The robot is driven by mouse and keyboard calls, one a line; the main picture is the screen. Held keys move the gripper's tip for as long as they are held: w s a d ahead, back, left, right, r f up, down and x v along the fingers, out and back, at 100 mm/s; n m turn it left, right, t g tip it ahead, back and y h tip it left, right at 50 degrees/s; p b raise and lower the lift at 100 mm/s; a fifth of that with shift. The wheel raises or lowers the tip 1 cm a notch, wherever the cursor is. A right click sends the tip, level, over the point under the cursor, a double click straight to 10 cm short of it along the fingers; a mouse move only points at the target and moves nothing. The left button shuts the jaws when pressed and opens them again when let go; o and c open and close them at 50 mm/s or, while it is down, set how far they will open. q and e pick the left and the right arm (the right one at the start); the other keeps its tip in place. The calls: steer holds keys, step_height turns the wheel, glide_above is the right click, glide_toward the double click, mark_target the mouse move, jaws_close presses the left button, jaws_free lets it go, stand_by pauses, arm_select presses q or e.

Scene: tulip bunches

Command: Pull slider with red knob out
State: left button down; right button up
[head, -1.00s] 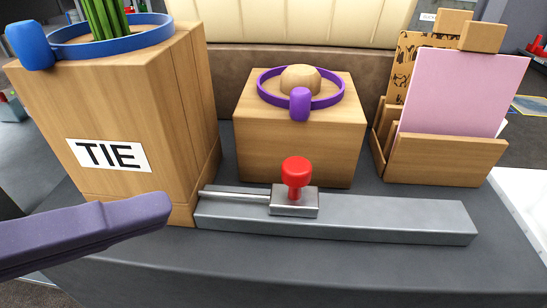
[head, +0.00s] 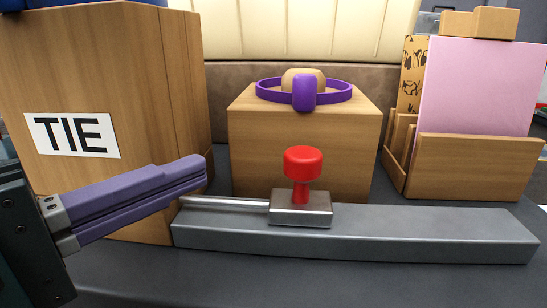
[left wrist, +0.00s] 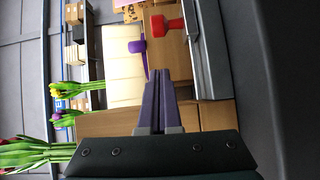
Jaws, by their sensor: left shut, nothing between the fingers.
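The red knob (head: 303,163) stands upright on a metal slider block (head: 301,207) on a long grey rail (head: 360,236). A thin metal rod (head: 225,203) runs left from the block. The knob also shows in the left wrist view (left wrist: 168,23). My left gripper (head: 205,172) has purple fingers, shut and empty. Its tips are left of the knob and apart from it, in front of the box marked TIE. The fingers also show in the left wrist view (left wrist: 157,75), pointing towards the rail side. My right gripper is not in view.
The wooden TIE box (head: 110,150) stands at left. A wooden block (head: 305,140) with a purple ring (head: 340,94) stands behind the rail. A wooden holder (head: 470,168) with a pink card (head: 480,90) stands at right. The grey surface in front is clear.

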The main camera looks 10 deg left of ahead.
arm_select(q)
steer(key=w+d, duration=0.1)
steer(key=d, duration=0.2)
steer(key=w+d+b, duration=0.1)
steer(key=shift+w+d+f, duration=0.15)
steer(key=shift+w+d, duration=0.15)
steer(key=shift+d, duration=0.45)
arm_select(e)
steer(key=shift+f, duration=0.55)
